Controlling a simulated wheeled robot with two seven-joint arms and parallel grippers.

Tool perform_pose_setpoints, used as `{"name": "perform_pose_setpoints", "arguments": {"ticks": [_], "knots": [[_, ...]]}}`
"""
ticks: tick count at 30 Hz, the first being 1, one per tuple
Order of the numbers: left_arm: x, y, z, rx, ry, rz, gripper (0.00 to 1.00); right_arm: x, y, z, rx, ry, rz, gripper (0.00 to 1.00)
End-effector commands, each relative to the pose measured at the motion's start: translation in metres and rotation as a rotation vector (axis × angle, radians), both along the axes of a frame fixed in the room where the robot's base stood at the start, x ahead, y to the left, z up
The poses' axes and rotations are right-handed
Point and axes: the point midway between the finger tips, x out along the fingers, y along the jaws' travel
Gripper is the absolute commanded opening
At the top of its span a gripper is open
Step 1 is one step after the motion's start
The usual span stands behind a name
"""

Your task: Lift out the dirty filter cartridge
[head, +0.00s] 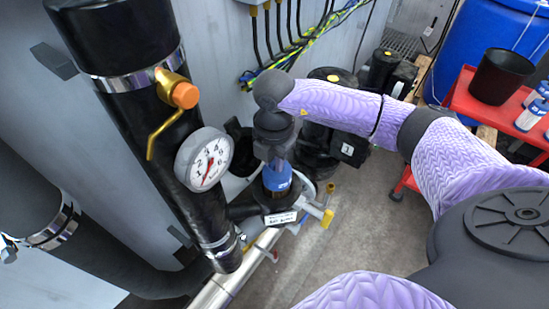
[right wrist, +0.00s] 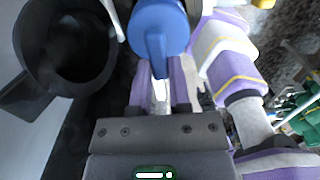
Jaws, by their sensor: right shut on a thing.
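The filter cartridge shows as a blue cylinder top (head: 277,179) below my right gripper in the head view. It stands upright at a black housing (head: 250,205) with a white label; its lower part is hidden. In the right wrist view the blue top (right wrist: 157,25) has a narrow blue tab. My right gripper (head: 279,160) is directly above the cartridge. Its fingers (right wrist: 160,72) are shut on the blue tab. I cannot tell how far the cartridge sits inside the housing. My left gripper is not in view.
A pressure gauge (head: 204,160) and a thick black pipe (head: 140,110) stand close on the left. An open black cup (right wrist: 65,50) is beside the cartridge. A red cart (head: 462,98) at right holds a black bin (head: 499,76) and blue-and-white cartridges (head: 530,115).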

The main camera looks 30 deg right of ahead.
Motion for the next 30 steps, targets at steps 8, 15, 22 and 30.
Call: {"name": "perform_pose_setpoints", "arguments": {"ticks": [8,15,22,30], "knots": [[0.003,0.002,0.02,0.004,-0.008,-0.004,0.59,0.0,0.0,0.023,0.0,-0.001,0.0,0.0],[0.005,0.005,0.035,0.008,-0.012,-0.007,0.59,0.0,0.0,0.04,-0.001,-0.001,0.0,0.0],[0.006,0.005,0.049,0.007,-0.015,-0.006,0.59,0.0,0.0,0.056,0.0,-0.002,0.0,0.0],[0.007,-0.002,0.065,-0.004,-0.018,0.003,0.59,0.0,0.0,0.075,0.0,-0.002,0.0,0.0]]}}
